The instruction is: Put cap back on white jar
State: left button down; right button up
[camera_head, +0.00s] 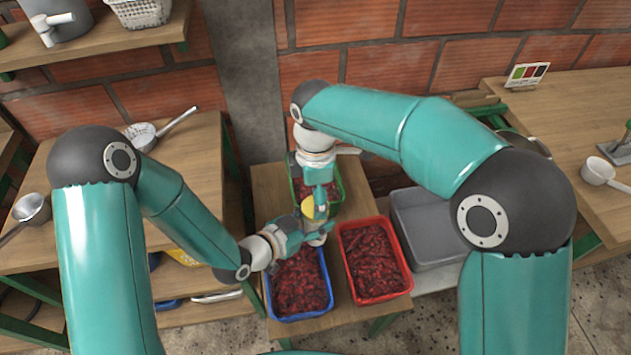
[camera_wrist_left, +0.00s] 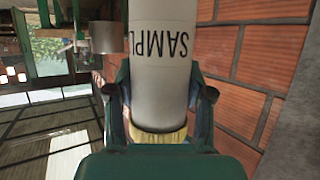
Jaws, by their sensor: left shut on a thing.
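A white jar with dark lettering (camera_wrist_left: 165,70) fills the middle of the left wrist view. A yellowish band (camera_wrist_left: 165,136) shows at its lower end, between my fingers; I cannot tell if that is the cap. My left gripper (camera_wrist_left: 160,115) is shut on the jar, a finger on each side. In the head view my left gripper (camera_head: 312,232) is above the blue crate, mostly hiding the jar. A yellow thing (camera_head: 308,207), possibly the cap, shows just above it. My right gripper (camera_head: 320,197) reaches down right beside it; its fingers are too small and overlapped to read.
A blue crate (camera_head: 270,309), a red crate (camera_head: 409,281) and a green crate (camera_head: 342,187) hold dark red berries on a wooden table. An empty grey tray (camera_head: 425,222) stands to the right. Wooden benches with ladles are at both sides, and a brick wall (camera_head: 345,40) is behind.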

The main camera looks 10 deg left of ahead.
aim_at(315, 223)
jog(key=shift+f, duration=1.9)
jog(key=shift+c, duration=0.3)
jog(key=c, duration=1.2)
jog(key=shift+o, duration=0.2)
jog(key=m, duration=1.1)
jog(key=shift+m, duration=0.3)
jog(key=m, duration=0.9)
jog(key=shift+a+m, duration=0.1)
jog(key=shift+m, duration=0.3)
jog(key=o, duration=1.4)
jog(key=shift+c, duration=0.2)
